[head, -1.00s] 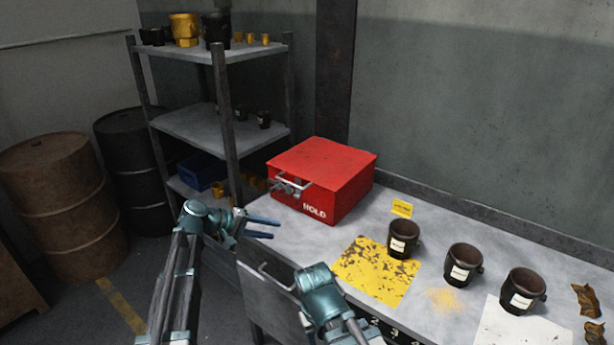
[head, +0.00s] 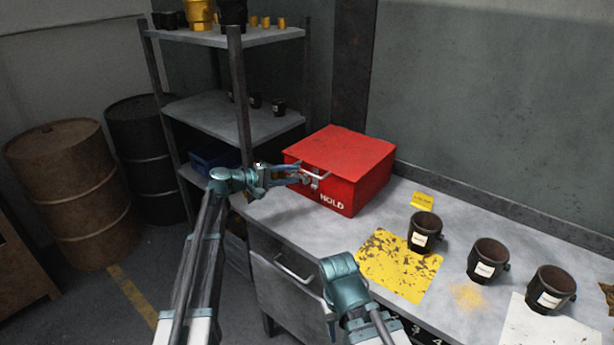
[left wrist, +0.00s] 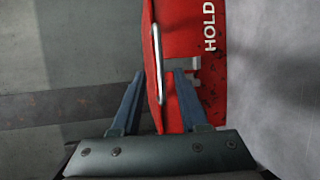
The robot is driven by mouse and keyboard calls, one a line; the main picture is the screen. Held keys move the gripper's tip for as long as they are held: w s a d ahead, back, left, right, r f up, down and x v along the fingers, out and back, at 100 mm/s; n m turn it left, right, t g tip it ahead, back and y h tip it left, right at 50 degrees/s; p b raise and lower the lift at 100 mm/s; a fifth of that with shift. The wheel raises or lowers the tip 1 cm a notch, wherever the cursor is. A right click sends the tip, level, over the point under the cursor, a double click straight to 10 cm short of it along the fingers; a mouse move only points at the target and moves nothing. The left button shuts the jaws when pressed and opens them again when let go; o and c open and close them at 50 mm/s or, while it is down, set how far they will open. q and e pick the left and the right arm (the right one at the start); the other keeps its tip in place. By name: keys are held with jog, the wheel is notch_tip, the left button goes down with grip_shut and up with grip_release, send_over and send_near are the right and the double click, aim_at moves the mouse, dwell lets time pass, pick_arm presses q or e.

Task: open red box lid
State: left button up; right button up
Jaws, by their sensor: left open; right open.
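The red box (head: 345,195) with HOLD on its front stands on the workbench, and its lid (head: 342,149) looks shut in the head view. A light metal handle (head: 316,171) is on the lid's front edge. My left gripper (head: 302,176) is open at the box front. In the left wrist view the handle (left wrist: 157,62) lies ahead, between the lines of the two spread fingers (left wrist: 156,85); I cannot tell whether they touch it. My right gripper (head: 345,300) is low at the bench front; its fingers are mostly hidden.
A yellow stained mat (head: 400,264), a small yellow tag (head: 422,201) and several dark labelled pots (head: 425,232) lie right of the box. A shelf rack (head: 235,120) stands behind left. A drawer handle (head: 294,268) juts from the bench front.

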aim_at(307, 173)
pick_arm(q)
jog(key=x, duration=0.5)
jog(key=shift+w+d+f+b, duration=0.1)
jog(key=shift+w+d+b, duration=0.15)
jog(key=shift+d+b, duration=0.15)
grip_shut()
jog(key=shift+a, duration=0.1)
dwell(1.0)
